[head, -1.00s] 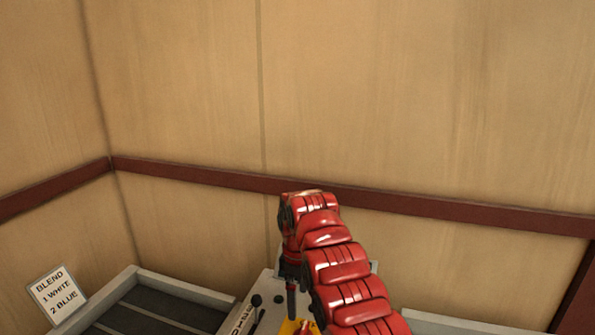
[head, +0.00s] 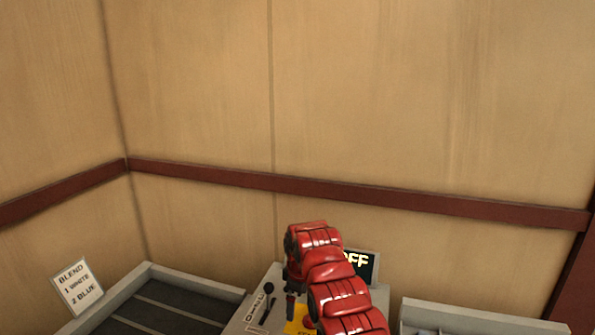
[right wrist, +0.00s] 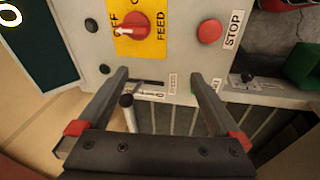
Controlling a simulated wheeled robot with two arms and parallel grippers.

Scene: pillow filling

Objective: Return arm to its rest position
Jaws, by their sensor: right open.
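My right arm is red and reaches over a grey control panel (head: 262,300). Its dark gripper (head: 291,300) points down at the panel and is partly hidden by the arm. In the right wrist view my right gripper (right wrist: 158,78) is open, with nothing held between its fingers. A lever with a round dark knob (right wrist: 127,100) shows between the fingers, close to the left one; I cannot tell whether they touch. A red rotary switch (right wrist: 130,27) on a yellow FEED plate lies beyond the fingertips. My left gripper is not in view.
A red STOP button (right wrist: 209,32) is on the panel. A dark screen (head: 366,263) showing "FF" stands behind my arm. A grey-rimmed conveyor (head: 205,284) is at left, with a BLEND sign (head: 77,287). Another grey bin (head: 470,313) is at right. Wooden walls stand behind.

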